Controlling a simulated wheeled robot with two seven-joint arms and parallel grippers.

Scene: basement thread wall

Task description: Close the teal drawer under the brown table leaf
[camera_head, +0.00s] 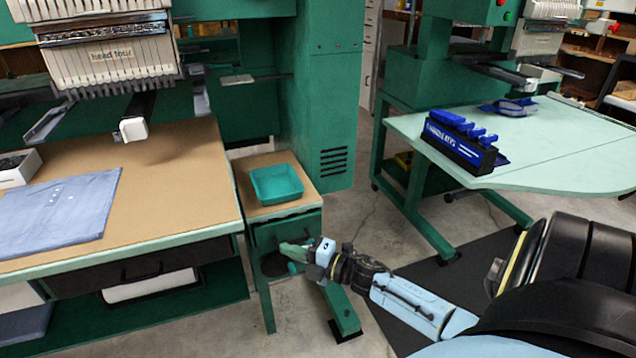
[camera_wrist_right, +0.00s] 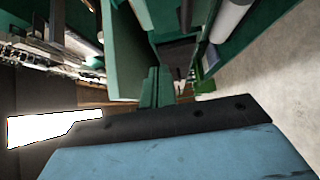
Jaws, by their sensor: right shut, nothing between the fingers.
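The brown table leaf (camera_head: 240,172) is a small side surface beside the larger table, with a teal tray (camera_head: 276,184) on it. The teal drawer (camera_head: 288,230) is directly under the leaf, with its front facing me. A dark patch shows low on the front, and I cannot tell how far the drawer stands out. My right gripper (camera_head: 298,256) is shut and empty at the lower part of the drawer front, partly covering it. I cannot tell whether it touches. In the right wrist view green panels lie ahead, but the drawer is not clearly recognisable. My left gripper is not in view.
A brown table (camera_head: 170,190) with blue folded cloth (camera_head: 62,212) stands at the left. A green machine column (camera_head: 325,100) rises behind the leaf. A pale green table (camera_head: 560,150) with a blue-and-black box (camera_head: 460,146) is at the right. Floor between is mostly clear.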

